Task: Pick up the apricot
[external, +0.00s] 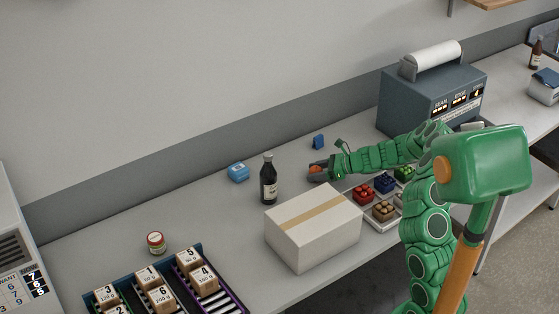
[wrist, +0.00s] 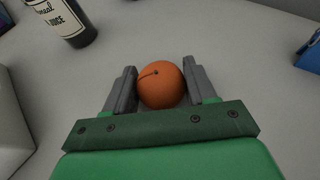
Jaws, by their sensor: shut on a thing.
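The apricot (wrist: 161,86) is a round orange fruit with a short dark stem. It sits between the two grey fingers of my gripper (wrist: 161,84) in the wrist view, with a finger against each side. In the external view the apricot (external: 315,169) shows small and orange at the tip of my green arm, partly covered by my gripper (external: 318,171). The gripper is shut on it, low over the grey counter. I cannot tell whether the apricot still touches the counter.
A dark bottle (external: 268,180) stands left of my gripper, and a white box (external: 313,228) is in front. A small blue item (external: 318,142) stands behind. Open counter lies between bottle and gripper.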

